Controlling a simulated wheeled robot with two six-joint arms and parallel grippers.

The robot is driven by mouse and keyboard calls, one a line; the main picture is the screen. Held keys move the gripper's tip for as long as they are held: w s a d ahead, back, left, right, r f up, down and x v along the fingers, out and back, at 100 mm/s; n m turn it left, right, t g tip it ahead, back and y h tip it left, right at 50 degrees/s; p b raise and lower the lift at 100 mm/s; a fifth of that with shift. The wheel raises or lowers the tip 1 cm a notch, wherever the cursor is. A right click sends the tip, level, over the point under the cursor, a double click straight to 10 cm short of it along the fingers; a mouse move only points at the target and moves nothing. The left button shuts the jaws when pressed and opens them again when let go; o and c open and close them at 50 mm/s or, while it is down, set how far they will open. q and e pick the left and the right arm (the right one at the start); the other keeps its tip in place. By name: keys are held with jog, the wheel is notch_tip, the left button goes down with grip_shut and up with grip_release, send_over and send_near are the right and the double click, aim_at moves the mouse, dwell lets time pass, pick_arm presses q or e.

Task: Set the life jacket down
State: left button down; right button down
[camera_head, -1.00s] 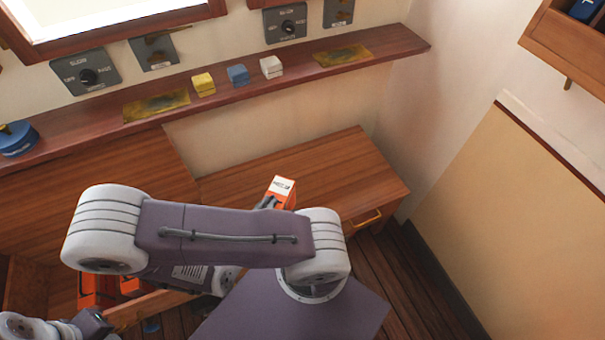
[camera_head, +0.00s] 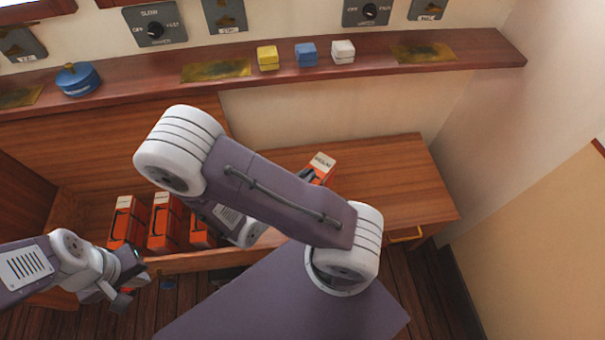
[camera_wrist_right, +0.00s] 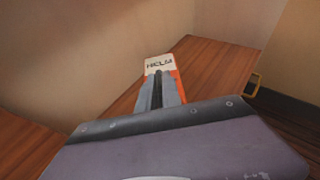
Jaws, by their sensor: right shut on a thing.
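An orange life jacket (camera_head: 323,170) with a white label is held by my right gripper (camera_head: 307,177) over the wooden desk top (camera_head: 392,172). In the right wrist view the life jacket (camera_wrist_right: 159,66) shows its label reading HELM, between and beyond the gripper fingers (camera_wrist_right: 160,92), which are shut on it. Its lower part is hidden, and I cannot tell whether it touches the desk. My left gripper (camera_head: 130,289) is empty, its fingers apart, at the lower left in front of the open bin (camera_head: 190,262).
Several orange life jackets (camera_head: 163,222) stand in the bin left of the desk. A shelf (camera_head: 390,63) above holds yellow, blue and white blocks (camera_head: 306,54) and a blue round object (camera_head: 78,79). The desk's right part is clear. A wall stands at the right.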

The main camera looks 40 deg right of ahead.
jog(key=shift+w+d+f+b, duration=0.4)
jog(key=shift+w+f+b, duration=0.3)
jog(key=shift+b, duration=1.75)
jog(key=shift+w+d+f+b, duration=0.15)
jog(key=shift+w+f+b, duration=0.05)
jog(key=shift+w+b, duration=0.15)
jog(key=w+d+f+b, duration=0.2)
jog(key=w+f+b, duration=0.3)
jog(key=f, duration=0.2)
jog(key=shift+w+d+f, duration=0.15)
jog(key=shift+w+d, duration=0.1)
jog(key=shift+w, duration=0.1)
jog(key=c, duration=1.9)
grip_release()
jog(key=shift+f, duration=0.15)
jog(key=o, duration=0.4)
